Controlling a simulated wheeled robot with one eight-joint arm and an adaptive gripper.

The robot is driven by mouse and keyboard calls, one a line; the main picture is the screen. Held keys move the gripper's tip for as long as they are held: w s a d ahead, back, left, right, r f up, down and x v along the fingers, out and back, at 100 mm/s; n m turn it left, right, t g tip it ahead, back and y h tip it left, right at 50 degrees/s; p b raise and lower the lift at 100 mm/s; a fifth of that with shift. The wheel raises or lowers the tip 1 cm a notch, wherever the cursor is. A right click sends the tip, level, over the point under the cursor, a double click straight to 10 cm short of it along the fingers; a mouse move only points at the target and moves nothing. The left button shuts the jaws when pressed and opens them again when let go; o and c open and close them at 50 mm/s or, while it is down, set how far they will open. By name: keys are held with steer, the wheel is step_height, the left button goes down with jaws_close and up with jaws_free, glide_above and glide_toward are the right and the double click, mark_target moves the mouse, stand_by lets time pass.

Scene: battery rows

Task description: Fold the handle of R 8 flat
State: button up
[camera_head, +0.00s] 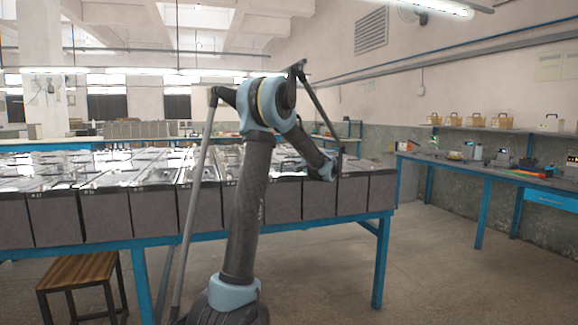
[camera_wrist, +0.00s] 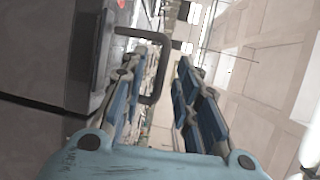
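A dark U-shaped handle (camera_wrist: 166,62) stands out from the side of a grey battery case (camera_wrist: 40,55) in the wrist view. I cannot read that battery's label, so I cannot tell whether it is R 8. My gripper (camera_wrist: 162,60) is open, with its blue-padded fingers apart. The handle's outer bar crosses the space between the fingers, close to the left finger; I cannot tell whether they touch. In the head view my gripper (camera_head: 338,163) is low over the right part of the battery row (camera_head: 318,198), and the handle does not show clearly.
The batteries stand side by side on a blue-framed table (camera_head: 384,262). A wooden stool (camera_head: 80,270) stands at the lower left. A blue workbench (camera_head: 485,178) with tools is at the right. The floor between the table and the workbench is clear.

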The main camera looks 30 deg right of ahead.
steer(key=shift+w+a+f, duration=0.1)
steer(key=shift+w+a, duration=0.05)
steer(key=shift+w, duration=1)
steer(key=shift+c, duration=0.5)
